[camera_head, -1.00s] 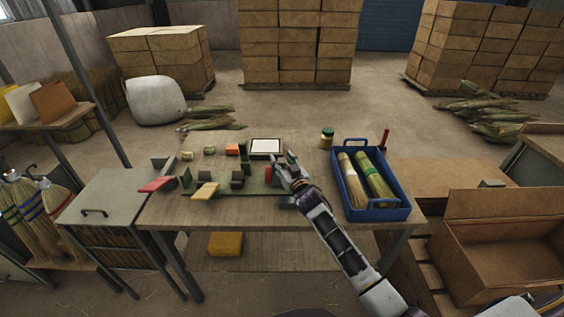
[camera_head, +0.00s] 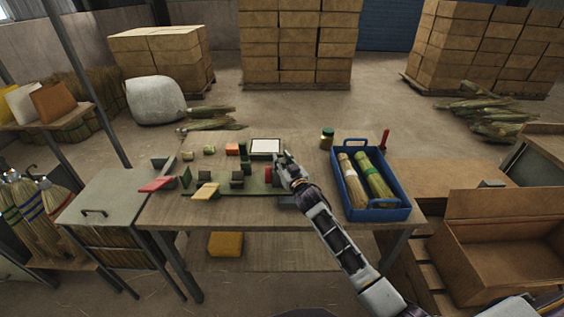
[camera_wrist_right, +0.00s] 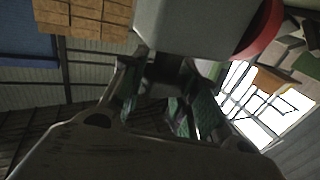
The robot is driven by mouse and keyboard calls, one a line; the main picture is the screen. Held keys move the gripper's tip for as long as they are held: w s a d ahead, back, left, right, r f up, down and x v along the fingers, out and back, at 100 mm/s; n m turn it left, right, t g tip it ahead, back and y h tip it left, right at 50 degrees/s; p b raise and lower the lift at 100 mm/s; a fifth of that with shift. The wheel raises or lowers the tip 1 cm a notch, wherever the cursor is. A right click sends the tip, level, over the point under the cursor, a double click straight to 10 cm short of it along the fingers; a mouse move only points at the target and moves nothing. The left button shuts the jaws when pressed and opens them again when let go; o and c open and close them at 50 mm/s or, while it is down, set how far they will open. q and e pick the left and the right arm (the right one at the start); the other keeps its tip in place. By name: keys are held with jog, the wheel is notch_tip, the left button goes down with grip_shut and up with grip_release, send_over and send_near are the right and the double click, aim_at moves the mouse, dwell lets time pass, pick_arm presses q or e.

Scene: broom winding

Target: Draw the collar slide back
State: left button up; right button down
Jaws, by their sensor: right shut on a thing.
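A green winding fixture (camera_head: 225,190) lies on the wooden table, with small blocks and posts along it. A red round part (camera_head: 268,174) stands at its right end. My right gripper (camera_head: 281,160) is at that end, just right of the red part. In the right wrist view a grey block (camera_wrist_right: 195,25) fills the space at the fingers, with a red round part (camera_wrist_right: 262,28) beside it. The right gripper is shut on this grey block, which looks like the collar slide; the fingers partly hide the grip. My left gripper is not in view.
A blue tray (camera_head: 403,213) with two broom heads stands right of my right arm. A jar (camera_head: 327,138) and a white framed panel (camera_head: 265,147) lie behind the fixture. A yellow paddle (camera_head: 205,191) and a red paddle (camera_head: 155,184) stick out toward the front left.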

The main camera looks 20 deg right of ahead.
jog(key=shift+s+d+p, duration=0.2)
jog(key=shift+d+p, duration=0.15)
jog(key=shift+d, duration=0.25)
jog(key=shift+s+d+p, duration=0.2)
jog(key=shift+d+p, duration=0.1)
jog(key=shift+d, duration=0.5)
jog(key=shift+s+d+p, duration=0.2)
jog(key=shift+d+p, duration=0.1)
jog(key=shift+d, duration=0.45)
jog(key=c, duration=1.1)
grip_release()
jog(key=shift+d, duration=0.1)
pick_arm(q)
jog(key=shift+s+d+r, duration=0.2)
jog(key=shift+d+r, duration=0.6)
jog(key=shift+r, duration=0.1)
pick_arm(e)
jog(key=shift+s, duration=0.2)
